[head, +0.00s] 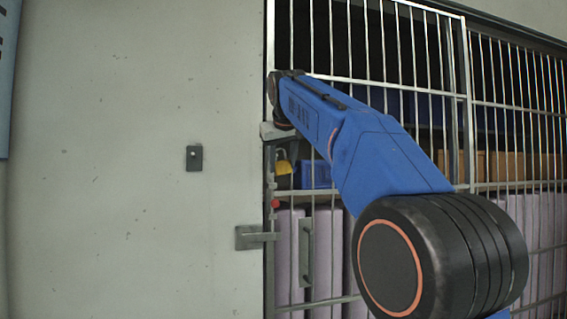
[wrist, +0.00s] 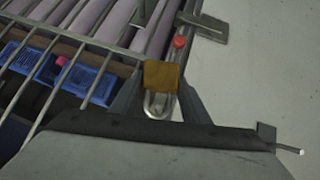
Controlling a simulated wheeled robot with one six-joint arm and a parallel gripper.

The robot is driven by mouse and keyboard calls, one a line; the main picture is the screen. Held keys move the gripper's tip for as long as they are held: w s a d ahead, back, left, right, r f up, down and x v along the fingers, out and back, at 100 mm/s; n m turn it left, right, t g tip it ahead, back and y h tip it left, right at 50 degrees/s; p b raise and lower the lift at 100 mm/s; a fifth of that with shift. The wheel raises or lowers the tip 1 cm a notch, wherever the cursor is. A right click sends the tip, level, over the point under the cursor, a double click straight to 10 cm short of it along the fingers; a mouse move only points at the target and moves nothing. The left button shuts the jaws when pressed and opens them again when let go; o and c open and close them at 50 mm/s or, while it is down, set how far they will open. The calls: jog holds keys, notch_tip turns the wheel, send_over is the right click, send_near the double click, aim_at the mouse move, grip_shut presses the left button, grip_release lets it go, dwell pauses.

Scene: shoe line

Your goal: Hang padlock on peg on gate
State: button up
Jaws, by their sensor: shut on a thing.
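The padlock has a yellow-brown body and a silver shackle. In the head view the padlock (head: 283,163) hangs under my gripper (head: 285,147), in front of the gate's left upright. In the wrist view my gripper (wrist: 160,92) is shut on the padlock (wrist: 162,75), with a finger on each side and the shackle toward the palm. A red knob (head: 275,203) sits on the gate's left upright, below the padlock. The red knob also shows in the wrist view (wrist: 180,41), just beyond the padlock body and apart from it. The peg's shaft behind this knob cannot be made out.
The barred gate (head: 342,80) is shut against a pale wall (head: 110,160). A metal latch (head: 250,238) and a vertical handle (head: 306,254) are below. A dark plate (head: 194,158) with a small stub is on the wall. Blue crates (wrist: 88,82) stand behind the bars.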

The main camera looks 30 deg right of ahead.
jog(key=w+d+f, duration=0.1)
jog(key=w+d, duration=0.1)
jog(key=w, duration=0.5)
dwell(1.0)
jog(key=shift+f, duration=0.15)
dwell(0.5)
jog(key=o, duration=1.3)
jog(key=v, duration=1.8)
jog(key=s+a+f+g+y, duration=0.1)
jog(key=s+a+f, duration=0.3)
jog(key=s+f, duration=0.6)
jog(key=s+a+f+n+g+y, duration=0.1)
jog(key=s+a+f, duration=0.4)
jog(key=f, duration=2.7)
jog(key=s+a+f+n+g+y, duration=0.1)
jog(key=s+a+f, duration=0.3)
jog(key=s+f, duration=1.1)
jog(key=shift+a+f+y, duration=0.15)
jog(key=shift+f+y, duration=0.2)
jog(key=shift+f, duration=1.15)
jog(key=shift+a+f+y, duration=0.15)
jog(key=shift+f+y, duration=0.2)
jog(key=shift+f, duration=1.15)
